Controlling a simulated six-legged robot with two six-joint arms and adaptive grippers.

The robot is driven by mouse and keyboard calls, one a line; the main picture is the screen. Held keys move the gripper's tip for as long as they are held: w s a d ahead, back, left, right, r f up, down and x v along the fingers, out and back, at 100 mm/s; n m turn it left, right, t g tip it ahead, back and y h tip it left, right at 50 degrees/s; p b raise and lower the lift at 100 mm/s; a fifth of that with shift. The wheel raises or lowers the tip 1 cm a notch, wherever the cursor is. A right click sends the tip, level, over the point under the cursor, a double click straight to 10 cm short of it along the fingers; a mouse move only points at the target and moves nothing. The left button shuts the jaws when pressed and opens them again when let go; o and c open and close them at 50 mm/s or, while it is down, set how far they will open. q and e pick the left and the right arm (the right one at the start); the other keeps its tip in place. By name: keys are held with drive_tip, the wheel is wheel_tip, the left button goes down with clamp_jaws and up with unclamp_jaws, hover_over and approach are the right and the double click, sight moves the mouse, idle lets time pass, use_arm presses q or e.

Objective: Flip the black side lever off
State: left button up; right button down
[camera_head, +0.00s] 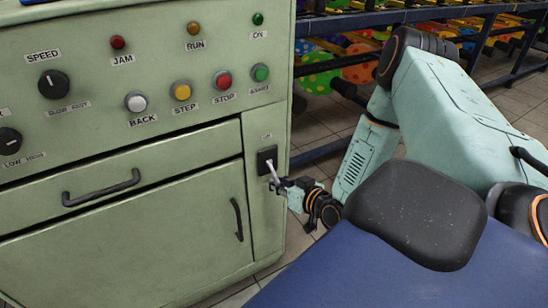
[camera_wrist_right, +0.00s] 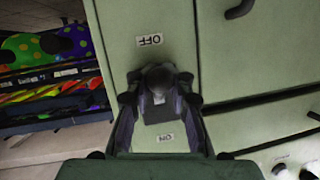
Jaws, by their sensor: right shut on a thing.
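The black side lever has a dark square plate (camera_head: 266,159) on the narrow right panel of the green machine, with a pale metal rod (camera_head: 272,174) slanting down and right from it. My right gripper (camera_head: 279,184) is at the rod's lower end and shut on it. In the right wrist view the two fingers (camera_wrist_right: 160,95) stand on either side of the lever's dark end (camera_wrist_right: 160,78). An OFF label (camera_wrist_right: 149,41) and an ON label (camera_wrist_right: 166,138) show on the panel there. The fingers and lever end partly hide the plate. My left gripper is not in view.
The machine front has several buttons and knobs, a drawer handle (camera_head: 100,187) and a door handle (camera_head: 237,219) left of the lever. Tiled floor shows between the machine and my right arm.

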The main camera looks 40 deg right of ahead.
drive_tip(key=shift+s, duration=0.1)
idle(0.4)
drive_tip(key=c, duration=1.3)
unclamp_jaws()
drive_tip(key=shift+c, duration=0.2)
drive_tip(key=shift+o, duration=0.9)
drive_tip(key=shift+a+r, duration=0.1)
drive_tip(key=shift+a, duration=0.1)
